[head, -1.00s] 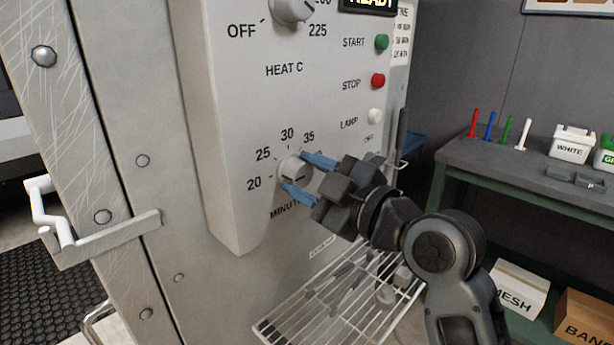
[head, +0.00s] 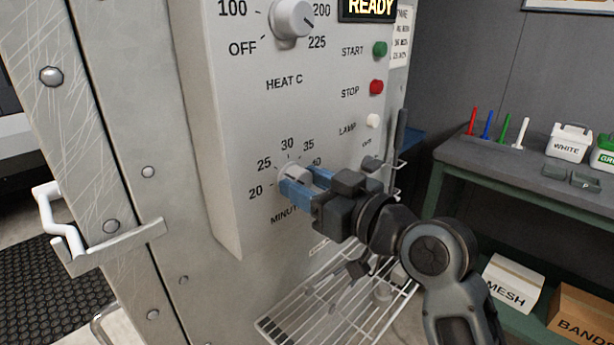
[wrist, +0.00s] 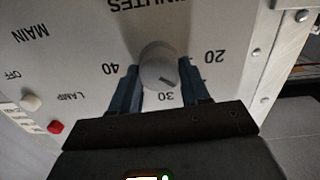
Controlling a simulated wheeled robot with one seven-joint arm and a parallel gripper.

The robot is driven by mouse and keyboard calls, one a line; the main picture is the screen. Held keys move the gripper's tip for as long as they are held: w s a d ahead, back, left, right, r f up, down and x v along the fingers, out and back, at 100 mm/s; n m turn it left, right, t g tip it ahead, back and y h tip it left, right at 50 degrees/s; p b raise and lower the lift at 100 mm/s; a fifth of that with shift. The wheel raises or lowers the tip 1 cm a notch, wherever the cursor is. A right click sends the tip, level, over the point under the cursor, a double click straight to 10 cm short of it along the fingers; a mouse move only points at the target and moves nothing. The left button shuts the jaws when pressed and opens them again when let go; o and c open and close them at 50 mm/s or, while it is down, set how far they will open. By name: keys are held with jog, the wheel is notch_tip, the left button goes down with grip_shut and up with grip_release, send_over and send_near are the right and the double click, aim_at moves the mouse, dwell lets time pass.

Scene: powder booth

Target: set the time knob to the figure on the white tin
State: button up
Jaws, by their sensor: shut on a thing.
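The time knob (head: 294,175), a grey dial marked MINUTES, is on the lower part of the pale control panel; it also shows in the wrist view (wrist: 158,66). Figures 20, 25, 30, 35 and 40 show around it. My gripper (head: 304,186) is shut on the knob, with one blue finger on each side. In the upside-down wrist view the knob's dark mark slants between 30 and the side towards 20; the right finger covers the figures there. The white tin (head: 568,144), labelled WHITE, stands on the bench at right. I can read no figure on it.
The heat knob (head: 292,18) is above, with green START (head: 380,48), red STOP (head: 376,87) and white LAMP (head: 373,121) buttons to its right. A wire rack (head: 300,318) lies below the panel. A door handle (head: 60,225) is at left.

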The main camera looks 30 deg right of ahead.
jog(key=m+p, duration=0.2)
jog(key=m, duration=0.2)
jog(key=shift+r, duration=0.1)
jog(key=shift+d+m+y+p, duration=0.1)
jog(key=shift+m+y+p, duration=0.45)
jog(key=shift+m, duration=1.95)
jog(key=shift+h, duration=0.25)
jog(key=o, duration=1.1)
jog(key=shift+c, duration=0.2)
jog(key=b+v, duration=0.1)
jog(key=v, duration=0.6)
jog(key=shift+s+d+b, duration=0.2)
jog(key=shift+s+b, duration=0.1)
jog(key=shift+b, duration=0.1)
